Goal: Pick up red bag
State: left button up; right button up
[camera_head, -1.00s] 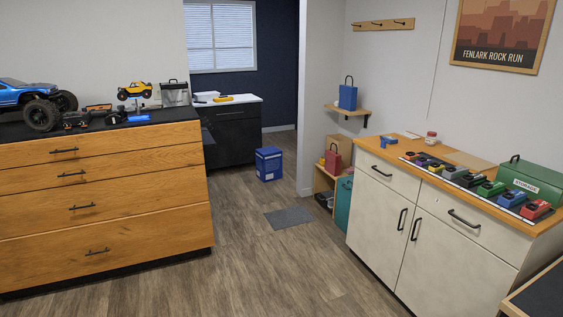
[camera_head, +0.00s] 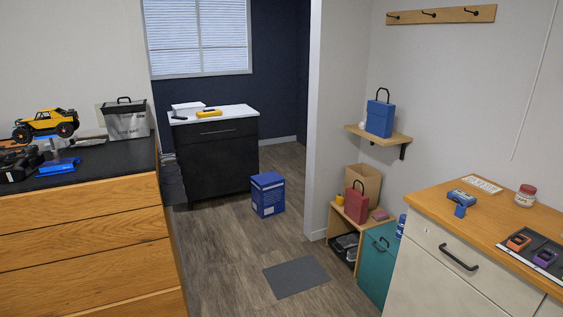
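The red bag (camera_head: 356,205) stands upright with its dark handle up, on top of a low wooden shelf unit (camera_head: 342,222) by the right wall. It is in front of a cardboard box (camera_head: 362,178), with a small yellow item (camera_head: 340,200) to its left and a small reddish item (camera_head: 380,214) to its right. Neither of my grippers shows in the head view.
A blue bag (camera_head: 380,116) sits on a wall shelf above. A grey mat (camera_head: 296,277) and a blue box (camera_head: 267,194) are on the otherwise open floor.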

aim_at(357, 203)
jog(key=i+z, duration=0.2)
jog(key=i, duration=0.25)
jog(key=i+j+z, duration=0.2)
jog(key=i, duration=0.25)
jog(key=i+j+z, duration=0.25)
jog(key=i, duration=0.2)
